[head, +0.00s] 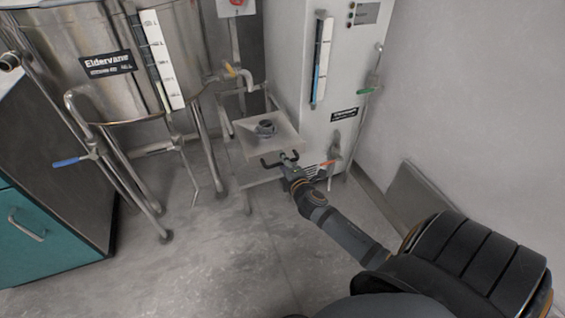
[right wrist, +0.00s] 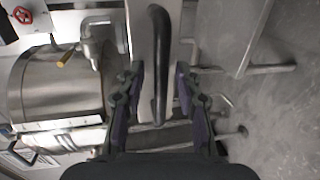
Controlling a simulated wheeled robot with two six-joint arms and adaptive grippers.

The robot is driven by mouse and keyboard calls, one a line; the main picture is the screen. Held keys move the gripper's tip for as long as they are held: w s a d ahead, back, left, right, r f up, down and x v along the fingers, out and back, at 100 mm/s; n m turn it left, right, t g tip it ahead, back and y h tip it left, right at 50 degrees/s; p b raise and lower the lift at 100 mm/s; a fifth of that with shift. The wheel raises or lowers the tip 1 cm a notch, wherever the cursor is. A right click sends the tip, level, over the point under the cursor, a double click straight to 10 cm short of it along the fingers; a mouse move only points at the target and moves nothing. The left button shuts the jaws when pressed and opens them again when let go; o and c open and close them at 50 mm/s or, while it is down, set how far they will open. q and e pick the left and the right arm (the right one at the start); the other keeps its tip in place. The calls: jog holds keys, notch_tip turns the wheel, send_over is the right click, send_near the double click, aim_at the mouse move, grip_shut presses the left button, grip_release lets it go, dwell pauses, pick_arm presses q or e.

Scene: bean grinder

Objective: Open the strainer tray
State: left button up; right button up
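The strainer tray (head: 270,142) is a flat, pale metal square beside the tall white cabinet, with a dark round fitting (head: 265,128) on top. A dark bar handle (head: 272,164) is at its near edge. My right gripper (head: 286,160) is at this handle. In the right wrist view, the handle (right wrist: 159,50) runs lengthwise between the two fingers of my right gripper (right wrist: 160,72). The fingers are apart, with a visible gap on each side of the bar. The tray appears shut, but its slide is hidden. My left gripper is not in view.
Open floor (head: 220,260) lies in front.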

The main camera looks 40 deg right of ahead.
jog(key=shift+s, duration=0.1)
jog(key=v, duration=1.2)
